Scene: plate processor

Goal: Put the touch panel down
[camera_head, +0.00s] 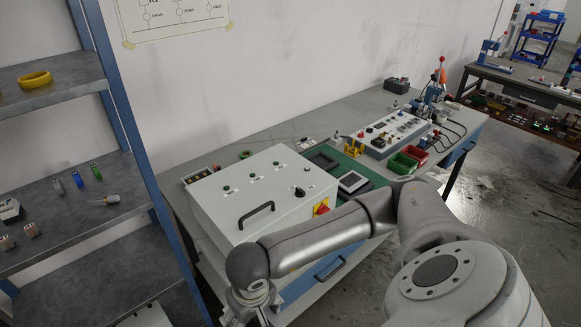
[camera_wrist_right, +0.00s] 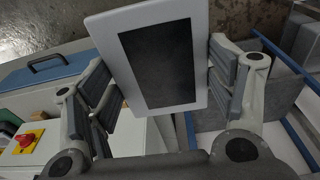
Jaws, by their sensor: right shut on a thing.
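The touch panel (camera_wrist_right: 158,65), a white slab with a dark rectangular screen, fills the middle of the right wrist view. My right gripper (camera_wrist_right: 160,92) is shut on it, with finger pads at its left and right edges. The panel is tilted in the picture and held above the floor beside a bench. My left gripper is in neither view.
A white control box (camera_head: 262,192) with a black handle and red-yellow switch stands on the workbench (camera_head: 290,128). A small framed screen device (camera_head: 353,182) lies on a green mat (camera_head: 376,180). Green bin (camera_head: 402,164) and red bin (camera_head: 416,154) sit nearby. Grey shelves (camera_head: 65,225) stand left.

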